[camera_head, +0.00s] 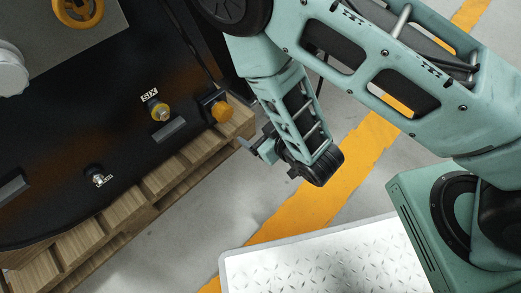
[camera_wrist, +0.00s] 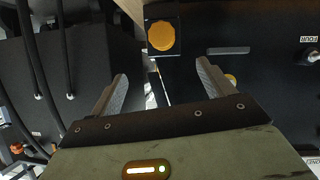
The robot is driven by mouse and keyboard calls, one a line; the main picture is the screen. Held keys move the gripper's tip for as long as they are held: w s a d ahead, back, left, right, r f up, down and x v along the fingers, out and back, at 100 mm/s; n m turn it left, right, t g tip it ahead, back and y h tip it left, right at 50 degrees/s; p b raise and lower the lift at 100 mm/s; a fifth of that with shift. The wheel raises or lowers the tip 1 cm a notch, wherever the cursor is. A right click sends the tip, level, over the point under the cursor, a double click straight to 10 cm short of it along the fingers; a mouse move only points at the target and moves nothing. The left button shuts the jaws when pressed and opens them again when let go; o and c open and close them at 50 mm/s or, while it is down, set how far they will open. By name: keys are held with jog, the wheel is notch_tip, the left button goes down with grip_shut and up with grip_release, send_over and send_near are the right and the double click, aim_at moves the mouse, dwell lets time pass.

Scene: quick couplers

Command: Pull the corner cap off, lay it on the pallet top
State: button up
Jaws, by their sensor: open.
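The corner cap (camera_head: 222,111) is an orange round cap on a black square block at the machine's right corner, above the pallet's end. In the wrist view the cap (camera_wrist: 161,36) shows face-on, ahead of and between the fingertips. My gripper (camera_head: 256,147) is beside the corner, to the lower right of the cap and apart from it. In the wrist view my gripper (camera_wrist: 161,72) has its two fingers spread with nothing between them. The wooden pallet (camera_head: 160,187) lies under the machine, its slatted top edge bare along the front.
Black hoses (camera_wrist: 68,60) hang at left in the wrist view. Grey floor with a yellow stripe (camera_head: 300,215) lies open right of the pallet.

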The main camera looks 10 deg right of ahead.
notch_tip(320, 180, down, 3)
jog(key=b, duration=0.9)
send_near(227, 116)
jog(key=shift+n+y, duration=0.3)
jog(key=shift+n, duration=0.1)
jog(key=x, duration=0.9)
jog(key=shift+w+f, duration=0.25)
jog(key=shift+f, duration=0.2)
jog(key=shift+w+a+f, duration=0.1)
jog(key=shift+w+a, duration=0.05)
jog(key=shift+w, duration=0.25)
jog(key=c, duration=1.2)
jog(key=shift+s+d+p, duration=0.3)
jog(key=shift+s+d, duration=0.3)
jog(key=shift+s, duration=0.25)
jog(key=shift+s+d+p, duration=0.3)
jog(key=shift+s+d, duration=0.25)
jog(key=shift+s, duration=0.3)
